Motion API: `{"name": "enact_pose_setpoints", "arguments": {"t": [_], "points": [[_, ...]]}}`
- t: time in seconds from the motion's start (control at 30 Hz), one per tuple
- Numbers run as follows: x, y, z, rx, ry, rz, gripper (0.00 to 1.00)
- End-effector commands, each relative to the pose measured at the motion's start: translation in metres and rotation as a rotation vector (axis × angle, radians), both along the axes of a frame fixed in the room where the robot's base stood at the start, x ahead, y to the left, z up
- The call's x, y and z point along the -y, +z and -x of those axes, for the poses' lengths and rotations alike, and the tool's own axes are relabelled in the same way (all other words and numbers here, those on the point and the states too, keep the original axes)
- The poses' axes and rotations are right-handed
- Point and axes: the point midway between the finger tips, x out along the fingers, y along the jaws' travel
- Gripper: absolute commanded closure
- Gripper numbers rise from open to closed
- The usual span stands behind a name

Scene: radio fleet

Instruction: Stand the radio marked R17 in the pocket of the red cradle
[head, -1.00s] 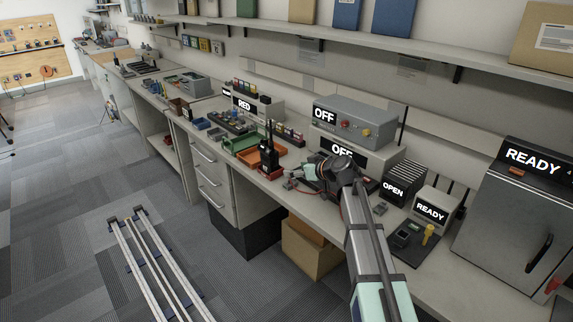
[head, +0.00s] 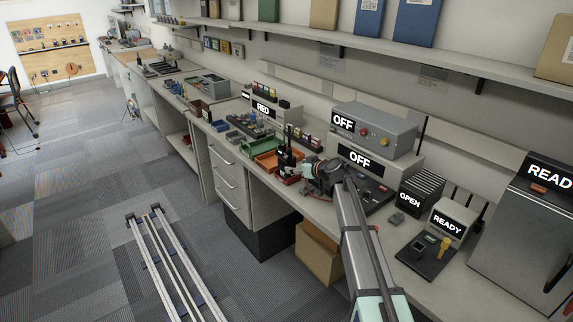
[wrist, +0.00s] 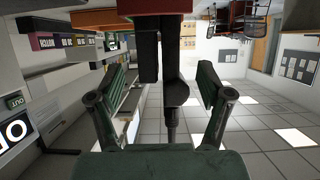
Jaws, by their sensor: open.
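A black radio (head: 286,160) stands upright near the bench's front edge, its antenna pointing up. A small red block (head: 290,179), which looks like the red cradle, shows at its foot. In the upside-down wrist view the radio (wrist: 150,55) is between my finger pads, with a visible gap on both sides. Its lower end meets the dark red block (wrist: 155,7); I cannot tell how it sits in the pocket. No R17 mark is readable. My gripper (head: 296,170) is open and level with the radio, coming from its right; it also fills the wrist view (wrist: 162,88).
An orange tray (head: 266,161) and a green tray (head: 240,146) lie left of the radio. Grey units marked OFF (head: 360,158) stand behind and right of my arm. A charger marked READY (head: 447,225) is farther right.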

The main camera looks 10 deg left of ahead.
Motion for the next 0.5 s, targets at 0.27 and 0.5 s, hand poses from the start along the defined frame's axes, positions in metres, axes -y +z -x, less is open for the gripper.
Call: {"name": "enact_pose_setpoints", "arguments": {"t": [0.27, 0.5], "points": [[-0.016, -0.008, -0.018, -0.002, 0.002, 0.001, 0.22], [-0.033, -0.019, -0.035, -0.002, 0.001, 0.0, 0.22]]}}
